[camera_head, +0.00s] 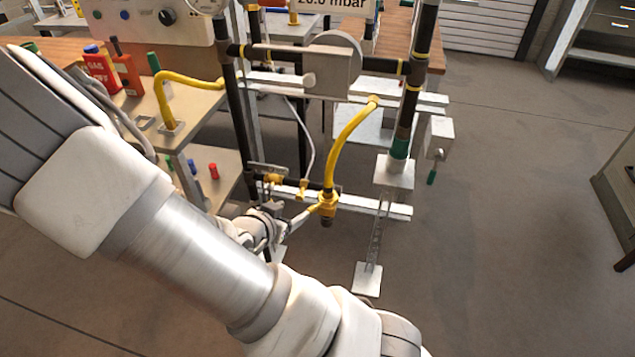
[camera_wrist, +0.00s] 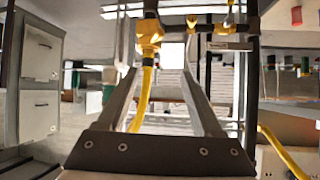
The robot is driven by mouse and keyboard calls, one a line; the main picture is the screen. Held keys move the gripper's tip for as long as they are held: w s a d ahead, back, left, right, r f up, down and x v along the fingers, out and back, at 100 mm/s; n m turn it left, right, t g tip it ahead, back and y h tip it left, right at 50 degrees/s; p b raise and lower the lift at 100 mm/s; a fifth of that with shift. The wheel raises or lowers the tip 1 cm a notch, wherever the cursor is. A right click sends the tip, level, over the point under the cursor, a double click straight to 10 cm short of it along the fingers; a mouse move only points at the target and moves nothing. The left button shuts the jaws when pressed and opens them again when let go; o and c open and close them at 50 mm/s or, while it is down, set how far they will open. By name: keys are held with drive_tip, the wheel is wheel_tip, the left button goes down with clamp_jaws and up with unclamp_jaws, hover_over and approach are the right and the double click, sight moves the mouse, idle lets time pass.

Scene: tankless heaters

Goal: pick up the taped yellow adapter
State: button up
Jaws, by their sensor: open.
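A yellow adapter (camera_head: 328,203) sits at the lower end of a yellow hose (camera_head: 345,145), with a dark stub below it. I cannot make out tape on it. It also shows in the wrist view (camera_wrist: 150,36), near the top, left of centre, with the hose running down from it in that picture. My gripper (camera_head: 296,224) is just to the left of the adapter in the head view. Its two fingers (camera_wrist: 160,68) are apart in the wrist view, and nothing is seen held between them. Whether a fingertip touches the adapter cannot be told.
A dark pipe frame (camera_head: 238,120) with a white crossbar (camera_head: 370,207) stands around the adapter. Smaller brass fittings (camera_head: 272,179) are close by on its left. A workbench (camera_head: 190,105) with a red gas can (camera_head: 101,68) is at the left.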

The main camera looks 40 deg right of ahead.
sight(328, 192)
drive_tip(key=w+d+f+h+b, duration=0.1)
drive_tip(key=w+d+f+b, duration=0.2)
drive_tip(key=d, duration=0.6)
drive_tip(key=w+d+f+h+b, duration=0.1)
drive_tip(key=w+d+f+b, duration=0.1)
drive_tip(key=d, duration=0.6)
drive_tip(key=shift+w+d+f+h+b, duration=0.35)
drive_tip(key=shift+w+b, duration=0.55)
drive_tip(key=shift+b, duration=0.3)
clamp_jaws()
